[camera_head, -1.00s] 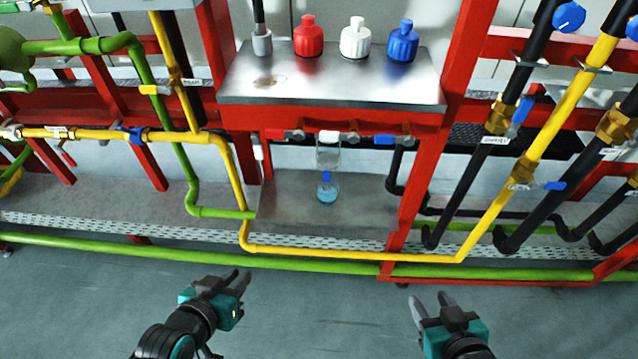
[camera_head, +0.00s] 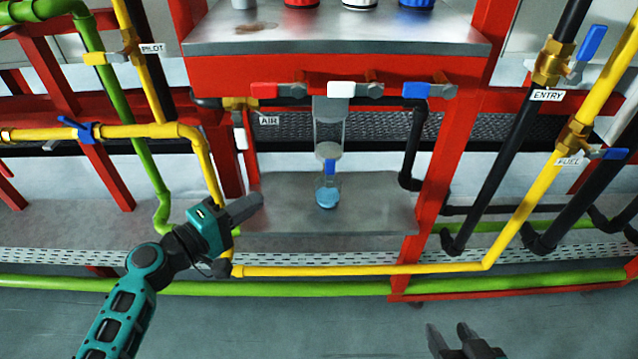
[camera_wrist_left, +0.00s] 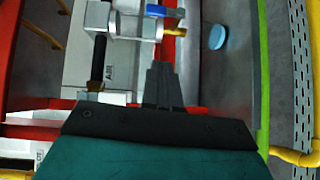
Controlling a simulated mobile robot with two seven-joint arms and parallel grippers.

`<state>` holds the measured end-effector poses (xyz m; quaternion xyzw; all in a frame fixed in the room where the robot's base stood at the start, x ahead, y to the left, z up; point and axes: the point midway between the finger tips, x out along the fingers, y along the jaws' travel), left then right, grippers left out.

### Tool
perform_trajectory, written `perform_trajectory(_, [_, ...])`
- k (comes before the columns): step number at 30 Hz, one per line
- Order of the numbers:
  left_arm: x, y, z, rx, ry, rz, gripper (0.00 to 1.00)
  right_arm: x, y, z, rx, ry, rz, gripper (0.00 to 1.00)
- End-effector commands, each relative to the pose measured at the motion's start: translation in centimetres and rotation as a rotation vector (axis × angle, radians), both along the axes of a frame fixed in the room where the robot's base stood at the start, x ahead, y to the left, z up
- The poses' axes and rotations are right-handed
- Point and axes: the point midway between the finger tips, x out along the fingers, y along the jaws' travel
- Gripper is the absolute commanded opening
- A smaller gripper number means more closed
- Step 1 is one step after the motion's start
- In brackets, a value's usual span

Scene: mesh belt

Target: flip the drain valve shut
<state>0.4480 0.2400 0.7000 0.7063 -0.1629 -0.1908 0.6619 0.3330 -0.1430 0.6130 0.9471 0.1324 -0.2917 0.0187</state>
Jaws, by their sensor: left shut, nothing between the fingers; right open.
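A small blue lever (camera_head: 330,166) sits on the clear sight tube (camera_head: 329,128) under the red-edged shelf; I take it as the drain valve, though no label on it is readable. It looks in line with the upright tube. A clear vessel with blue liquid (camera_head: 327,197) stands just below. In the left wrist view the blue lever (camera_wrist_left: 155,10) shows at the top, past my fingertips (camera_wrist_left: 160,70). My left gripper (camera_head: 258,201) is shut and empty, left of the vessel and apart from the lever. My right gripper (camera_head: 449,331) is open and empty at lower right.
Red (camera_head: 264,90), white (camera_head: 341,89) and blue (camera_head: 416,90) handles line the shelf front above. A yellow pipe (camera_head: 350,271) and a green pipe (camera_head: 330,288) run low across the front. The metal lower plate (camera_head: 385,205) is mostly clear.

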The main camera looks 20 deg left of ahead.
Motion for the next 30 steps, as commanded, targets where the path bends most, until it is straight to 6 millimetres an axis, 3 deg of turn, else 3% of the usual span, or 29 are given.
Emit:
perform_trajectory(19, [1.1,0.1,0.5,-0.073,-0.024,0.0,0.0,0.1,0.2,-0.4,0.003,-0.004,0.002,0.49])
perform_trajectory(30, [7.3,-3.3,0.6,-0.073,-0.025,-0.001,0.0,0.1,0.1,-0.4,0.003,-0.005,0.002,0.49])
